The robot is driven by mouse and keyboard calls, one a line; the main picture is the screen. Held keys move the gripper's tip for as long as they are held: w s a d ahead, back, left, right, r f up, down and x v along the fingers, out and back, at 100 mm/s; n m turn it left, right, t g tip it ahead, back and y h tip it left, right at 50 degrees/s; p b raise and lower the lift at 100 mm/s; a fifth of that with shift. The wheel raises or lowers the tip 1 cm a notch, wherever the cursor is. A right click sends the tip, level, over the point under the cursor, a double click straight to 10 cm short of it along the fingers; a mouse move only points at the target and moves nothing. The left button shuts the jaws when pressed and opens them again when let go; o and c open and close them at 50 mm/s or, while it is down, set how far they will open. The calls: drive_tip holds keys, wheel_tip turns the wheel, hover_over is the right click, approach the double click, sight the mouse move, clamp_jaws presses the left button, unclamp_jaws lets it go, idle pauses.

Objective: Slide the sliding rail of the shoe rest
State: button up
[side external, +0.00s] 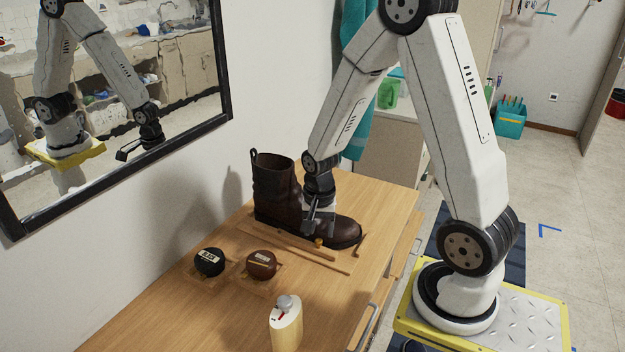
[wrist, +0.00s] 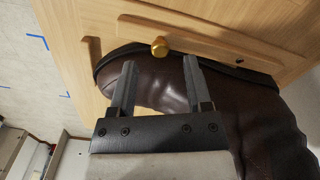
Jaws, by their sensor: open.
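The shoe rest is a light wooden frame on the wooden bench top. Its sliding rail (side external: 280,238) is a wooden strip along the near side of a dark brown boot (side external: 276,190); the rail also shows in the wrist view (wrist: 215,44). A small brass knob (side external: 318,242) stands on the rail, and it shows in the wrist view (wrist: 159,46). My gripper (side external: 319,229) is low over the boot's front part, pointing down. In the wrist view, my open fingers (wrist: 159,61) are on either side of the knob's line, with the knob just beyond the tips. Contact cannot be told.
A black round tin (side external: 209,262) and a brown one (side external: 261,265) sit on small wooden squares. A cream bottle (side external: 286,325) stands at the front. A wall mirror (side external: 224,60) hangs at left. A thin wooden strip (side external: 320,260) lies in front of the rail.

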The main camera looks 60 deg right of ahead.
drive_tip(key=shift+f, duration=1.3)
clamp_jaws()
idle(0.6)
